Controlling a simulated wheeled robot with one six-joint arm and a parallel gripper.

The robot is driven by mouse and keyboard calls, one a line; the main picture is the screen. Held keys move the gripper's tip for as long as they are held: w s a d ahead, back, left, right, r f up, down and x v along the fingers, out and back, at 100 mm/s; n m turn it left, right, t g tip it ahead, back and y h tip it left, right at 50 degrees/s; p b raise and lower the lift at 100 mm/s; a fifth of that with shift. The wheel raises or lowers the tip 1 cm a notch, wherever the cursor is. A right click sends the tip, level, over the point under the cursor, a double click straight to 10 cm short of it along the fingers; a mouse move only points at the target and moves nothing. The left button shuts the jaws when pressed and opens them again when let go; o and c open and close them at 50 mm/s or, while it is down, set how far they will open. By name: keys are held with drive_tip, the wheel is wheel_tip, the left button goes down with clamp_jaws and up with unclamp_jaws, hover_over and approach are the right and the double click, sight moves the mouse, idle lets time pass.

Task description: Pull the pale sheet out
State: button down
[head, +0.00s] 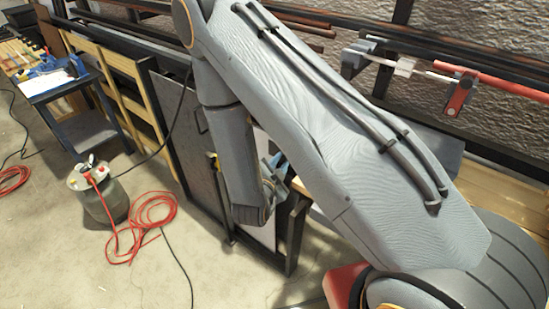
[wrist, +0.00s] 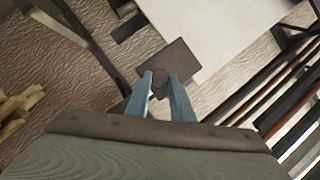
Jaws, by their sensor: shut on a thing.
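In the wrist view, the pale sheet (wrist: 215,45) fills the top middle to upper right. In the head view, my gripper (head: 277,165) is mostly hidden behind my arm. A pale strip of sheet (head: 263,233) shows below my wrist, in the rack beside a dark grey panel (head: 190,140). Most of the sheet is hidden there.
The rack's dark post (head: 296,235) stands close right of the pale strip. A small blue bench (head: 50,85) stands farther back. Floor in front of the rack is mostly clear.

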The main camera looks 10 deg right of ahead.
idle(0.3)
drive_tip(key=c, duration=1.8)
unclamp_jaws()
drive_tip(key=shift+s+a+r, duration=0.1)
drive_tip(key=shift+s+a, duration=0.2)
drive_tip(key=shift+s, duration=0.15)
drive_tip(key=shift+b+v, duration=1.1)
drive_tip(key=shift+v, duration=2.3)
drive_tip(key=shift+d, duration=0.1)
